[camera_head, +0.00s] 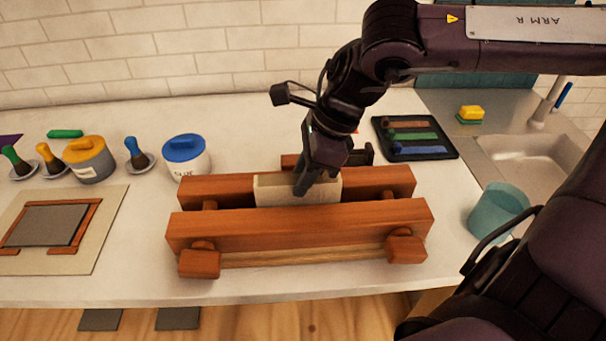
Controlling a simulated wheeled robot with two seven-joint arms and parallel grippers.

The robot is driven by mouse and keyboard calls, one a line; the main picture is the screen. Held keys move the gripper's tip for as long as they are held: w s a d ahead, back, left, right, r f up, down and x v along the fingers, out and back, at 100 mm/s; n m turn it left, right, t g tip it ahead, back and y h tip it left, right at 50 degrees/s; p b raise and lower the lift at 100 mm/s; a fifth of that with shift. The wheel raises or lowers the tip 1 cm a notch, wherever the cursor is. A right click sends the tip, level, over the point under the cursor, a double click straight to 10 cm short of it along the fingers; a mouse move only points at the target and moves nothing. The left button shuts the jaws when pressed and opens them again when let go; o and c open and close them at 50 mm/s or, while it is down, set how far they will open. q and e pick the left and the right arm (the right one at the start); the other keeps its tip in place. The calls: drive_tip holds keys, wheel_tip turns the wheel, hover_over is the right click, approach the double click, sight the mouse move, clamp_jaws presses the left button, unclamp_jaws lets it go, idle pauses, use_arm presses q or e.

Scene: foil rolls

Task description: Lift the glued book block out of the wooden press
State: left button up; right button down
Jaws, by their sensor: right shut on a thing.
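The wooden press (300,228) lies on the white counter, with two long reddish beams and wooden nuts at the front. The cream book block (275,191) sits between the beams, its top part showing above the front beam and its lower part hidden. My right gripper (303,186) reaches down from above and is shut on the book block near its middle. Part of the fingers is hidden by the gripper's own body. My left gripper is not in view.
A blue-lidded glue pot (186,156) and a yellow-topped pot (89,159) stand left of the press. A dark tray of foil rolls (414,137) lies behind right. A teal cup (497,210) stands at right near the sink (525,160). A framed board (50,228) lies at left.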

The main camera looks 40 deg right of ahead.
wheel_tip(320, 180, up, 9)
drive_tip(key=p, duration=0.6)
drive_tip(key=shift+r, duration=0.15)
idle(0.3)
idle(0.4)
